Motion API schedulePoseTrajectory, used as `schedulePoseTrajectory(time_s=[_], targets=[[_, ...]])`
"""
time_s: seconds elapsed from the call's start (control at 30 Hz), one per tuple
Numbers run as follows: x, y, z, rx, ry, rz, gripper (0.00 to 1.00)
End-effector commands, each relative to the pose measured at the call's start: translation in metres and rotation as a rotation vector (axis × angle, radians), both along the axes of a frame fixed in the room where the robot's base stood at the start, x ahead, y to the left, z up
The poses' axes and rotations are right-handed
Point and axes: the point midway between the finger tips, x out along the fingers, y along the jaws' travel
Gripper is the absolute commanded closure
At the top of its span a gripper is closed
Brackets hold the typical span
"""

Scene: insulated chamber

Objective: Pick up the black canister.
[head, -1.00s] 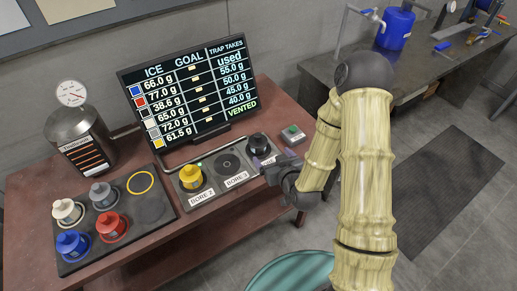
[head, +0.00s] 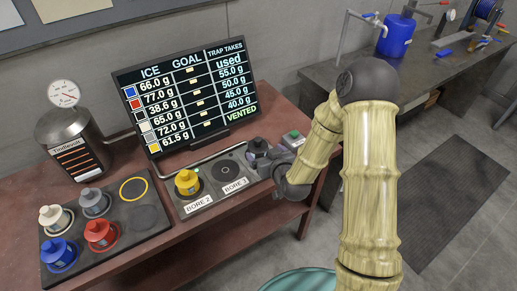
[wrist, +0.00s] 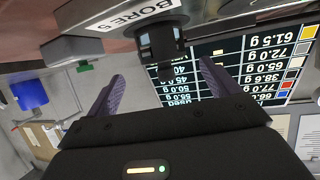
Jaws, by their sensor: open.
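The black canister (head: 258,147) stands at the right-hand end of the bore plate in the head view, partly hidden by my gripper (head: 270,160). In the wrist view, which is upside down, the canister (wrist: 160,42) shows by the BORE 3 label. My gripper (wrist: 160,88) is open there, with one purple finger towards each side of the canister's narrow end. The fingers look apart from it; whether either touches cannot be told.
A green button box (head: 293,139) is just right of the black canister. The screen (head: 185,95) stands behind. A tray (head: 150,226) holds several canisters at left.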

Motion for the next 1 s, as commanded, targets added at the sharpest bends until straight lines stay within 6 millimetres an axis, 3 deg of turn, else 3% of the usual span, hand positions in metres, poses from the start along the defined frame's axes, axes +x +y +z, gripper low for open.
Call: schedulePoseTrajectory(time_s=[0.2, 0.67, 1.0], targets=[[0.025, 0.011, -0.011, 0.001, 0.001, 0.001, 0.12], [0.031, 0.014, -0.015, 0.000, 0.001, 0.001, 0.12], [0.064, 0.031, -0.032, 0.001, 0.000, 0.000, 0.12]])
